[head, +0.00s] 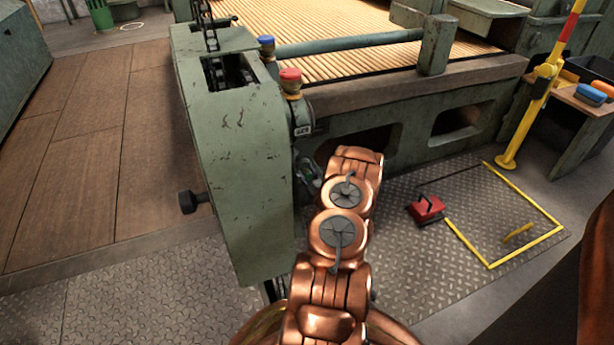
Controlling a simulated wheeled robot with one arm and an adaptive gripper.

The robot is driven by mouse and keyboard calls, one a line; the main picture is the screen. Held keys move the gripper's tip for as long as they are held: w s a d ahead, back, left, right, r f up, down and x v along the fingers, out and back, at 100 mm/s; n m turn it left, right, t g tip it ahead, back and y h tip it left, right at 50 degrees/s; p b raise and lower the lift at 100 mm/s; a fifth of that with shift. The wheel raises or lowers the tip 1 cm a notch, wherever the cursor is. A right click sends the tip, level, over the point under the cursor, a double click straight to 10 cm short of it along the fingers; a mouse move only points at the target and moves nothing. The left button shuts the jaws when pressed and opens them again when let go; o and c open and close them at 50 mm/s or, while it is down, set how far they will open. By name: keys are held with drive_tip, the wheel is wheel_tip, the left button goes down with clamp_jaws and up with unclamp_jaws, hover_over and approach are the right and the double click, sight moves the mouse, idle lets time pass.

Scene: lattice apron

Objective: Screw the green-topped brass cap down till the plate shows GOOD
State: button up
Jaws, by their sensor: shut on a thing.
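My copper arm reaches up from the bottom centre to the near side of the green machine (235,165). My gripper (311,181) shows only in part, small and dark, beside the machine's side wall and left of my wrist. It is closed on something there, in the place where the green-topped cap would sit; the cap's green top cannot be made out. A small plate (302,131) with dark lettering is on the machine below the red-topped cap; its word is too small to read. No other plate is clear.
A red-topped brass cap (290,82) and a blue-topped one (266,46) stand on the machine's edge above my gripper. A black knob (188,202) sticks out at left.

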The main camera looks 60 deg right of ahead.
drive_tip(key=shift+a, duration=0.1)
drive_tip(key=c, duration=0.3)
drive_tip(key=shift+r+m+p, duration=0.15)
drive_tip(key=shift+m+p, duration=0.15)
drive_tip(key=shift+p, duration=0.3)
drive_tip(key=m+p, duration=0.1)
drive_tip(key=p, duration=0.1)
drive_tip(key=shift+r+m+p, duration=0.15)
drive_tip(key=shift+m+p, duration=0.25)
drive_tip(key=m+p, duration=0.3)
drive_tip(key=shift+w, duration=0.1)
drive_tip(key=m, duration=0.1)
drive_tip(key=m+p, duration=0.1)
drive_tip(key=m, duration=0.3)
drive_tip(key=shift+f, duration=0.25)
drive_tip(key=shift+m+p, duration=0.3)
drive_tip(key=shift+m, duration=1.6)
drive_tip(key=shift+w, duration=0.1)
